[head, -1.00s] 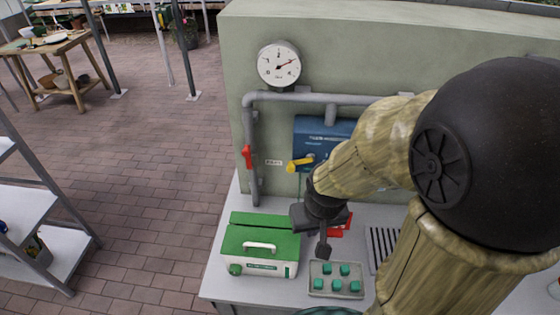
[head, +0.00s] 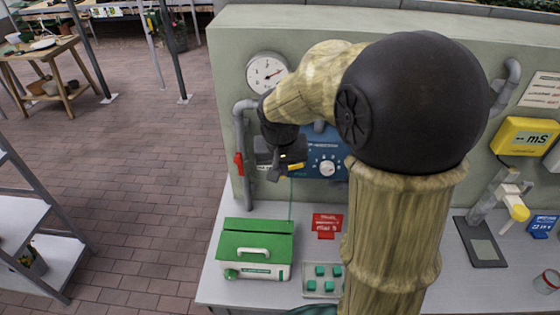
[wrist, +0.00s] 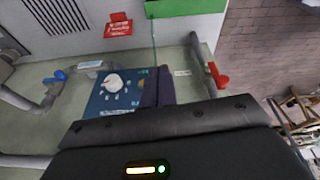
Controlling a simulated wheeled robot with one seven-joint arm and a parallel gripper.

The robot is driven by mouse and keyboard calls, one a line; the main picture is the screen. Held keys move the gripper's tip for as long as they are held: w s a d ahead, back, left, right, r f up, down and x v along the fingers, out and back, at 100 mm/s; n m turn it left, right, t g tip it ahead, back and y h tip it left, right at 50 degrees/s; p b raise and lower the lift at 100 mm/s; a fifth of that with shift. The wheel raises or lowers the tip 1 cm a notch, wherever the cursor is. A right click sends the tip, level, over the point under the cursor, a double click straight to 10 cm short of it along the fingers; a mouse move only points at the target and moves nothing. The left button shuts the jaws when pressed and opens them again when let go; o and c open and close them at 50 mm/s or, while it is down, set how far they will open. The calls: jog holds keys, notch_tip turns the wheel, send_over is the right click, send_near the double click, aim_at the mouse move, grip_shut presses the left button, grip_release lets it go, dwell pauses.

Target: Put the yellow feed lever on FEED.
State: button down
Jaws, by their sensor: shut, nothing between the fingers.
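The yellow feed lever (head: 294,168) shows as a short yellow piece at the left edge of the blue panel (head: 322,147) on the green wall. It is partly hidden behind my gripper (head: 273,175), so its setting cannot be told. My gripper is shut and empty, at the lever's left end in the head view; whether they touch cannot be told. In the wrist view my shut fingers (wrist: 157,87) stand in front of the blue panel (wrist: 98,104), beside its white knob (wrist: 112,83). I cannot read a FEED mark.
A grey pipe with a red valve handle (head: 239,163) runs left of the panel. Below, a green-lidded box (head: 255,240), a red sign (head: 327,224) and a green-button pad (head: 322,281) stand on the bench. A round gauge (head: 267,73) is above.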

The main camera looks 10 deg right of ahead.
jog(key=w+r+m, duration=0.1)
jog(key=w+r, duration=0.4)
jog(key=shift+w+a+r+m+t+h+p, duration=0.25)
jog(key=shift+a+r+m+t+h+p, duration=0.05)
jog(key=shift+r+h+p, duration=0.1)
jog(key=shift+f, duration=0.15)
jog(key=p, duration=0.5)
send_over(292, 169)
jog(key=s+a, duration=0.2)
jog(key=a, duration=0.2)
notch_tip(292, 169, down, 12)
jog(key=shift+w+f, duration=0.1)
jog(key=shift+f, duration=0.55)
jog(key=shift+f+b, duration=0.25)
jog(key=shift+b, duration=0.3)
